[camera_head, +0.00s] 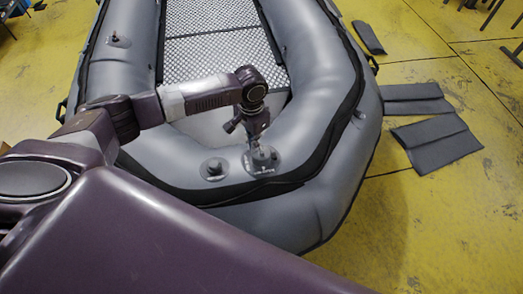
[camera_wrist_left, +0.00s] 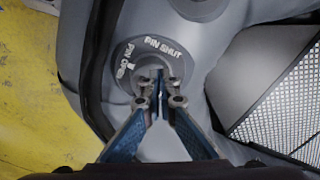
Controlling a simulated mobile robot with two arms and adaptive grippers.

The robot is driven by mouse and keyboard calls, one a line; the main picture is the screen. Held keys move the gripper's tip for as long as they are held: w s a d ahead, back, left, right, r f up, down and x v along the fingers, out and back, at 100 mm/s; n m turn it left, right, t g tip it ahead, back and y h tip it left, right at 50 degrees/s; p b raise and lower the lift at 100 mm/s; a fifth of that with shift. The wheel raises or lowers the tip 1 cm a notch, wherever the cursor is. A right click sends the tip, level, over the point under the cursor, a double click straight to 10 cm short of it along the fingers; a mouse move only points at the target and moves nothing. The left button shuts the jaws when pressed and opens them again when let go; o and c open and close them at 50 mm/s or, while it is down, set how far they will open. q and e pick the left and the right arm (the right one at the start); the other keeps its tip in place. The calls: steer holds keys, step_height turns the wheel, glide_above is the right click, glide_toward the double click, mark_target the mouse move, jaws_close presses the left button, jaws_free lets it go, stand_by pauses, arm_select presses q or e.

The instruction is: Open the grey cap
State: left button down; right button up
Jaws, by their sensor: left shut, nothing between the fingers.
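A round grey valve (camera_wrist_left: 126,62) with the words PIN SHUT and PIN OPEN sits on the grey inflatable boat (camera_head: 330,185). In the head view, this valve (camera_head: 263,165) is at the near end of the boat. My left gripper (camera_wrist_left: 158,88) is shut and empty, with its fingertips over the middle of the valve. The fingers hide much of the valve's centre, so I cannot tell whether they touch it. In the head view, my left gripper (camera_head: 257,143) points down at the valve. A second grey cap (camera_head: 213,168) sits just left of it. My right gripper is not in view.
The boat has a metal-patterned floor (camera_head: 210,52) and thick side tubes. Dark flat pads (camera_head: 437,140) lie on the yellow floor (camera_head: 420,215) to the right. The yellow floor between the boat and the lower right is clear.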

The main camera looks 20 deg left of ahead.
mark_target(254, 154)
arm_select(q)
steer(key=shift+f, duration=1.3)
steer(key=shift+s+f, duration=0.15)
steer(key=shift+s, duration=0.05)
steer(key=shift+d, duration=0.1)
